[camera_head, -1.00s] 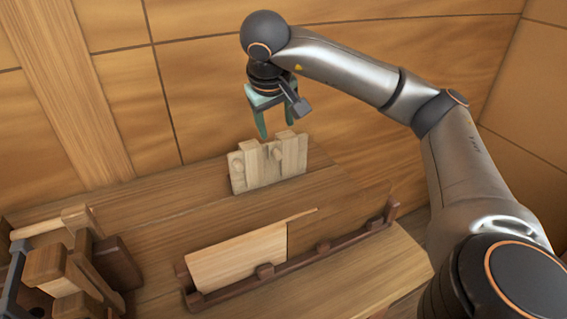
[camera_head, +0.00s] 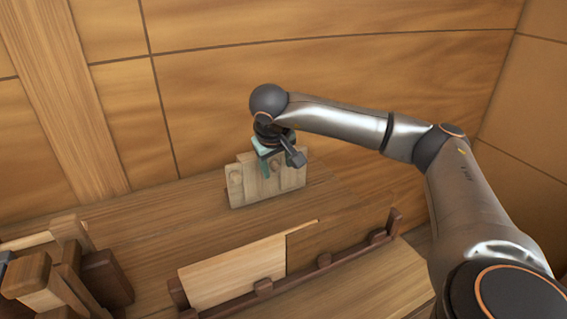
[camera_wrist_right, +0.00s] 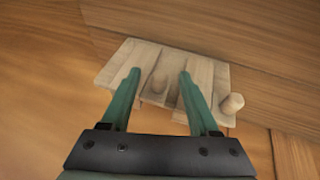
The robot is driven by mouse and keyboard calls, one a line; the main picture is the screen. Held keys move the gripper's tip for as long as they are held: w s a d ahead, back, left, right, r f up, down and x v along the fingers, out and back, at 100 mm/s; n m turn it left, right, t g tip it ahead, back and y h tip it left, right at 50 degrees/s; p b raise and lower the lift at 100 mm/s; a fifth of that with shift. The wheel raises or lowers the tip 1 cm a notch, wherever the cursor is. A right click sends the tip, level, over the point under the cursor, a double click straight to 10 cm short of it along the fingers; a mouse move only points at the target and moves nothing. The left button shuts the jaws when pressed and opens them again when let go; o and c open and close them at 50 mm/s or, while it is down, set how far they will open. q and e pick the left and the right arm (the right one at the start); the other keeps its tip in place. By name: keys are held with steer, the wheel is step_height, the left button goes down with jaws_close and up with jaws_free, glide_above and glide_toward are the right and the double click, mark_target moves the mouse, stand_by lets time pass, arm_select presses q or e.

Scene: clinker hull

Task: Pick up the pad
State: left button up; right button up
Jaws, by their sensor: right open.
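A pale wooden slatted board (camera_head: 236,188) with round knobs stands at the back of the bench, and it looks like the pad, though I cannot be sure. My left gripper is not in view.
A dark rack (camera_head: 264,287) holding a pale plank (camera_head: 232,275) and a darker plank (camera_head: 340,235) stands in front. Dark wooden blocks (camera_head: 106,277) crowd the left edge. A panelled wall (camera_head: 215,100) rises close behind. Bare bench lies between board and rack.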

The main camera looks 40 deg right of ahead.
steer(key=shift+x, duration=1.35)
jaws_close()
